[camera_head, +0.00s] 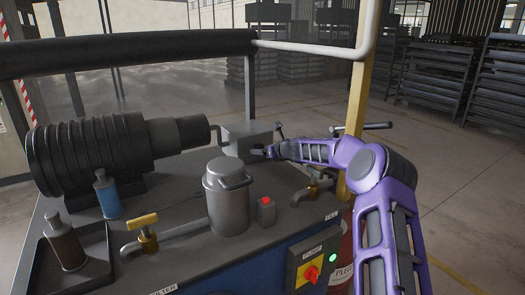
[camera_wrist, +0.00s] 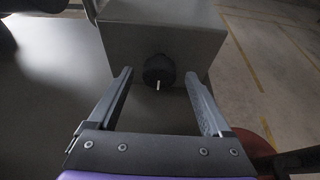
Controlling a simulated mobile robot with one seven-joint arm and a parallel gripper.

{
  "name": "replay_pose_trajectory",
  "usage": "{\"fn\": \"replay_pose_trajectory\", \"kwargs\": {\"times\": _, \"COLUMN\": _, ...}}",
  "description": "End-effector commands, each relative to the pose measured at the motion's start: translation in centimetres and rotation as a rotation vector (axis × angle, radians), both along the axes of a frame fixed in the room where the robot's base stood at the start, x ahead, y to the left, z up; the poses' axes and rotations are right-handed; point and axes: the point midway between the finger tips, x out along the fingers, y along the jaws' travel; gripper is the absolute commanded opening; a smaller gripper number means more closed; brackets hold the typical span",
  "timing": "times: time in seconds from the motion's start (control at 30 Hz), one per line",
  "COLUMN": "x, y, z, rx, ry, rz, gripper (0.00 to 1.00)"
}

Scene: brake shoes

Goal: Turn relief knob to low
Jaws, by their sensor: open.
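The relief knob (camera_wrist: 159,70) is a round black knob with a white mark pointing down, on the front face of a grey metal box (camera_wrist: 165,38). The box (camera_head: 247,137) also shows in the head view, at the back of the bench; the knob is hard to make out there, close to my gripper (camera_head: 265,151). In the wrist view my gripper (camera_wrist: 160,102) is open, with one finger to each side below the knob. The fingers appear apart from the knob, and nothing is between them. I see no label for low.
A motor (camera_head: 100,150) lies at the back left. A grey canister (camera_head: 228,195), a small box with a red button (camera_head: 265,208) and yellow-handled valves (camera_head: 143,222) stand in front. A pump switch panel (camera_head: 313,265) is at the front. A white pipe (camera_head: 310,50) runs above the back right.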

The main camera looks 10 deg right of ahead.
Motion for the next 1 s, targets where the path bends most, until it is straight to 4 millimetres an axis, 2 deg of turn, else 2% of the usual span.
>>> {"fn": "replay_pose_trajectory", "kwargs": {"times": 0.2, "x": 0.84, "y": 0.48, "z": -0.35, "rx": -0.002, "ry": -0.001, "rz": 0.002, "gripper": 0.83}}
{"fn": "replay_pose_trajectory", "kwargs": {"times": 0.47, "x": 0.89, "y": 0.49, "z": -0.36, "rx": -0.001, "ry": -0.001, "rz": 0.002, "gripper": 0.83}}
{"fn": "replay_pose_trajectory", "kwargs": {"times": 0.57, "x": 0.88, "y": 0.47, "z": -0.37, "rx": -0.001, "ry": -0.001, "rz": 0.002, "gripper": 0.69}}
{"fn": "replay_pose_trajectory", "kwargs": {"times": 0.93, "x": 0.87, "y": 0.47, "z": -0.36, "rx": -0.001, "ry": -0.001, "rz": 0.002, "gripper": 0.02}}
{"fn": "replay_pose_trajectory", "kwargs": {"times": 1.0, "x": 0.87, "y": 0.47, "z": -0.36, "rx": -0.001, "ry": -0.001, "rz": 0.002, "gripper": 0.00}}
